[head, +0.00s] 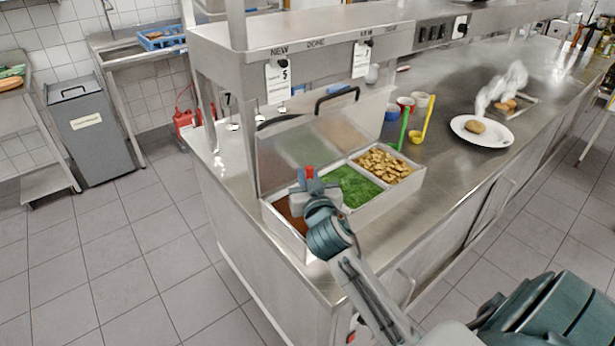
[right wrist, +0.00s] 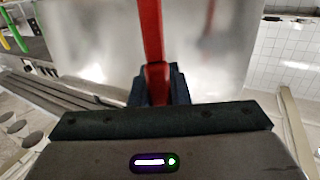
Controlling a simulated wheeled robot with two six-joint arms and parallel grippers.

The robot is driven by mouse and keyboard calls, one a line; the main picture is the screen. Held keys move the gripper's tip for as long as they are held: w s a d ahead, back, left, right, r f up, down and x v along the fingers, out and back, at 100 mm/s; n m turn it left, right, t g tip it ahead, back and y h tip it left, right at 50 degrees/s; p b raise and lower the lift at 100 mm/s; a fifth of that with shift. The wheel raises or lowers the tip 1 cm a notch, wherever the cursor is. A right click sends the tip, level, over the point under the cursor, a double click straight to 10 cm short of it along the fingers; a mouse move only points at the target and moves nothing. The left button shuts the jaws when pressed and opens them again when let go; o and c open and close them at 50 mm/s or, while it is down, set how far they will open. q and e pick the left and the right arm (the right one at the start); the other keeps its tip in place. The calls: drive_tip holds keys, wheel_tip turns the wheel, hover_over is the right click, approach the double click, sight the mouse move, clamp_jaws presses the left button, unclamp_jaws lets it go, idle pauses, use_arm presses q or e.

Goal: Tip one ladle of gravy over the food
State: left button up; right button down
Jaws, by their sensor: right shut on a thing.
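My right gripper (head: 307,183) is over the left end of the food well, shut on the red ladle handle (head: 309,172). In the right wrist view the red handle (right wrist: 152,45) runs up from between the fingers; the ladle's bowl is hidden. The brown gravy (head: 284,208) shows in the left compartment, partly hidden by my gripper. A white plate (head: 495,139) with a brown piece of food (head: 475,126) stands on the counter further right, apart from the gripper. My left gripper is not in view.
The well (head: 357,209) also holds green peas (head: 349,186) and golden chunks (head: 384,165). A raised metal lid (head: 290,155) stands behind it. Green (head: 404,128) and yellow (head: 427,118) handles stand near small cups. Steam rises from a tray (head: 520,107) behind the plate. An overhead shelf (head: 300,32) spans the counter.

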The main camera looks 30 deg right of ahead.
drive_tip(key=shift+r, duration=0.15)
wheel_tip(320, 180, up, 10)
drive_tip(key=p, duration=0.8)
drive_tip(key=shift+f, duration=0.2)
idle(0.5)
